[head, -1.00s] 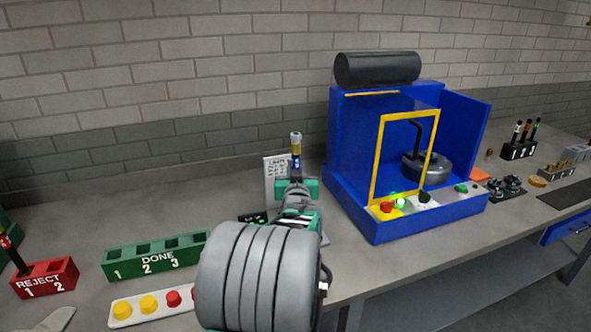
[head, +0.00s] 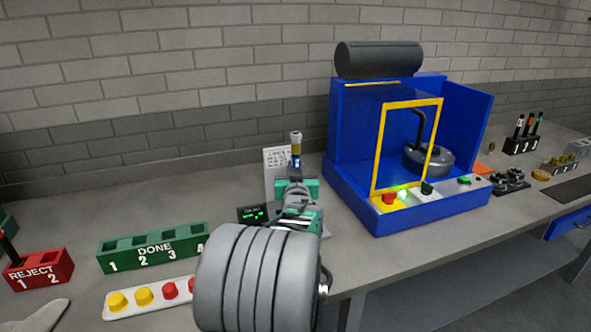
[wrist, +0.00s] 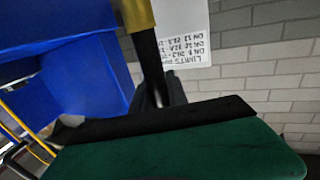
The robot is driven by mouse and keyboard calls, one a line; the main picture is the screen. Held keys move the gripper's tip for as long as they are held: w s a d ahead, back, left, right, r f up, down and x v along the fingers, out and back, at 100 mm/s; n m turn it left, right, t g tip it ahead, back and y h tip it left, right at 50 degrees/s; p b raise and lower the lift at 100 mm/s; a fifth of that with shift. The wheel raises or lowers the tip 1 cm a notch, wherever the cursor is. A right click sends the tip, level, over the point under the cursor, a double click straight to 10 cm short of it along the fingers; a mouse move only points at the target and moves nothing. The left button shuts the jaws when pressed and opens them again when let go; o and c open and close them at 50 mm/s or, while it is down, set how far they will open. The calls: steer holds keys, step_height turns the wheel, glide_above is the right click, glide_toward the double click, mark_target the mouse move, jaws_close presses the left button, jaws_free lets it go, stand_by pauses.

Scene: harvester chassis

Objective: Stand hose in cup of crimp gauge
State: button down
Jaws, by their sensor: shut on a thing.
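The hose (head: 296,150) stands roughly upright in my gripper (head: 297,188), with a grey top, a brass-coloured collar and a blue band showing above the green jaws. In the wrist view the hose (wrist: 147,55) is a black length with a brass-coloured end, running to the dark jaw pads of my gripper (wrist: 158,105). My gripper is shut on it. The crimp gauge (head: 253,214) shows its black display with green digits just left of my gripper. Its cup is hidden behind my gripper and arm, so I cannot tell whether the hose's lower end is in it.
A white limits card (head: 277,165) stands behind my gripper. The blue crimping machine (head: 350,140) with a yellow-framed guard is close on the right. The green DONE rack (head: 150,250), red REJECT rack (head: 40,272) and button strip (head: 130,302) are left. Bench behind DONE is clear.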

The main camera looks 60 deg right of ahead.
steer(key=shift+f+b, duration=1.75)
steer(key=shift+b, duration=0.2)
steer(key=c, duration=1.2)
jaws_free()
steer(key=shift+f, duration=0.1)
steer(key=v, duration=0.8)
steer(key=shift+b, duration=0.45)
steer(key=shift+w, duration=0.1)
